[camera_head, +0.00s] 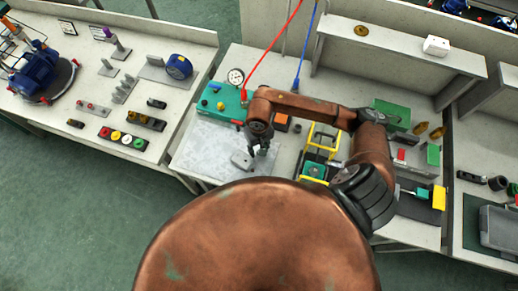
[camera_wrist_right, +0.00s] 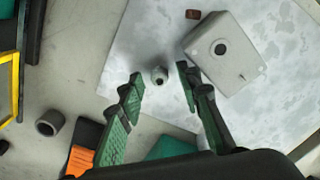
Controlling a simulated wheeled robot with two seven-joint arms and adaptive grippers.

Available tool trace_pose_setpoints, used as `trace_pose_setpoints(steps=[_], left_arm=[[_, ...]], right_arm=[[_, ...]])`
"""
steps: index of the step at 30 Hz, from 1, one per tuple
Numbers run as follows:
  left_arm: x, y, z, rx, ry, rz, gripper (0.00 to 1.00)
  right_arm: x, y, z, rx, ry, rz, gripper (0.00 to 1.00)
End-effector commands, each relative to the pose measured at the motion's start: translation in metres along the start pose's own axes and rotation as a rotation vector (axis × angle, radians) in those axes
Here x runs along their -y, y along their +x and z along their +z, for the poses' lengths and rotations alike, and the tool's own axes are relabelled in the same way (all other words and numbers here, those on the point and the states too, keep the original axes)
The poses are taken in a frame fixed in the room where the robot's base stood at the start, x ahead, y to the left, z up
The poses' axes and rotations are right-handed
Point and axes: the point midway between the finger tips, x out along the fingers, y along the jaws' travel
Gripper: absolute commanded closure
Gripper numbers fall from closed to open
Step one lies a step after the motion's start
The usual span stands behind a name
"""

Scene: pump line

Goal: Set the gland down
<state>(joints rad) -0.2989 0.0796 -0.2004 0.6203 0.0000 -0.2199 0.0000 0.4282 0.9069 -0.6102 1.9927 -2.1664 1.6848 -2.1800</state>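A small round grey metal piece with a dark bore, which looks like the gland (camera_wrist_right: 159,76), sits on the pale mottled plate (camera_wrist_right: 128,60) in the right wrist view. My right gripper (camera_wrist_right: 159,73) is open around it, with a visible gap between each fingertip and the piece. In the head view my right gripper (camera_head: 262,150) points down at the right part of the plate (camera_head: 205,145); I cannot make out the gland there. A grey block with a round hole (camera_wrist_right: 240,65) lies beside the gland; it also shows in the head view (camera_head: 242,160). My left gripper is not in view.
A teal box (camera_head: 222,100) with a gauge stands behind the plate. A yellow frame (camera_head: 321,137) and an orange item (camera_head: 281,122) stand to the right. A small brown piece (camera_wrist_right: 192,14) lies near the block. The plate's left part is clear.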

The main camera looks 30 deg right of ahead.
Motion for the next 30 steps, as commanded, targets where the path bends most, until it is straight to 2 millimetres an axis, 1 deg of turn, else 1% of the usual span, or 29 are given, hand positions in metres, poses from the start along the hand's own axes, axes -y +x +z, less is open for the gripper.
trace_pose_setpoints(steps=[1, 5, 12, 15, 18, 21, 24, 30], left_arm=[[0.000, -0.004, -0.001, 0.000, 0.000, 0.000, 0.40], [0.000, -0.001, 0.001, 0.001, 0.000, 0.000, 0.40], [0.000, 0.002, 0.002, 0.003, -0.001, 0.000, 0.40], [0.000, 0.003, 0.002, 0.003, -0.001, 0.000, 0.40], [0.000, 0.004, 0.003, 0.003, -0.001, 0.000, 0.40], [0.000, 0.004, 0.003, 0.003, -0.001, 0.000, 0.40], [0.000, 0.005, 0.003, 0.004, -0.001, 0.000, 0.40], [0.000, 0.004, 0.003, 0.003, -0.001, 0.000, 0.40]], right_arm=[[0.000, -0.004, 0.000, 0.000, 0.001, -0.001, 0.68], [0.000, -0.021, -0.002, -0.006, -0.001, 0.001, 0.68], [-0.001, -0.073, -0.002, -0.005, -0.002, 0.002, 0.68], [0.000, -0.092, -0.001, -0.005, -0.001, 0.001, 0.68], [0.000, -0.107, -0.001, -0.004, 0.000, 0.001, 0.68], [0.000, -0.116, -0.001, -0.002, 0.000, 0.000, 0.68], [0.000, -0.121, 0.000, 0.000, 0.000, 0.000, 0.68], [0.000, -0.123, 0.000, 0.000, 0.000, 0.000, 0.68]])
